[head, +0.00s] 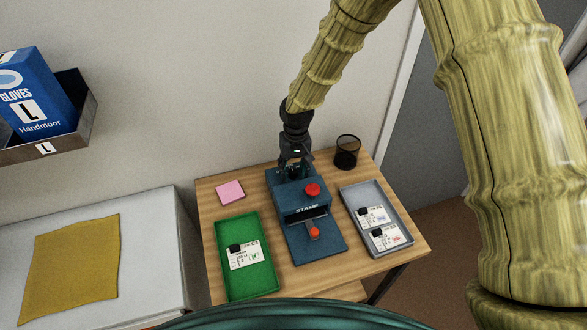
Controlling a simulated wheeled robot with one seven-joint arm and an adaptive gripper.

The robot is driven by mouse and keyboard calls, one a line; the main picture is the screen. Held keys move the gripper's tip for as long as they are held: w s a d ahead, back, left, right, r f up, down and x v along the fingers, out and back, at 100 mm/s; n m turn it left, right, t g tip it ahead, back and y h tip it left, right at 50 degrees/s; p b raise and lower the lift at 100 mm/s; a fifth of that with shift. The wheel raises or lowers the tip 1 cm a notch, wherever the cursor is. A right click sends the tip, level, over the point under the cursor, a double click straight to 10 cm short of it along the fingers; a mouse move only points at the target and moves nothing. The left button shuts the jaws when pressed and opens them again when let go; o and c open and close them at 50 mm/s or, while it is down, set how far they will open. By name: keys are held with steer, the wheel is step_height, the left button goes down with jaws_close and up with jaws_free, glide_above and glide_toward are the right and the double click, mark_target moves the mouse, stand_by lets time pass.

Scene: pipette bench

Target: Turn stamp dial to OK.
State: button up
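The blue stamp machine (301,208) stands in the middle of the wooden table. It has a red knob (313,190) on top and an orange-red knob (314,232) low at its front. The dial and its setting cannot be made out; the top rear of the machine is partly hidden by my gripper. My gripper (292,166) points down at the top rear of the machine, close to or touching it. Its fingers are dark and small here, so I cannot tell whether they are open or shut on something.
A green tray (263,288) with a labelled card stands left of the machine. A grey tray (397,251) with two cards stands right. A pink note pad (230,192) and a black mesh cup (347,152) are at the back. A glove box (33,95) hangs on the wall at left.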

mark_target(295, 170)
jaws_close()
steer(key=shift+w+n, duration=0.1)
steer(key=shift+n, duration=1.9)
steer(key=shift+o, duration=0.5)
jaws_free()
step_height(295, 170, up, 12)
steer(key=shift+d, duration=0.25)
steer(key=shift+w, duration=0.1)
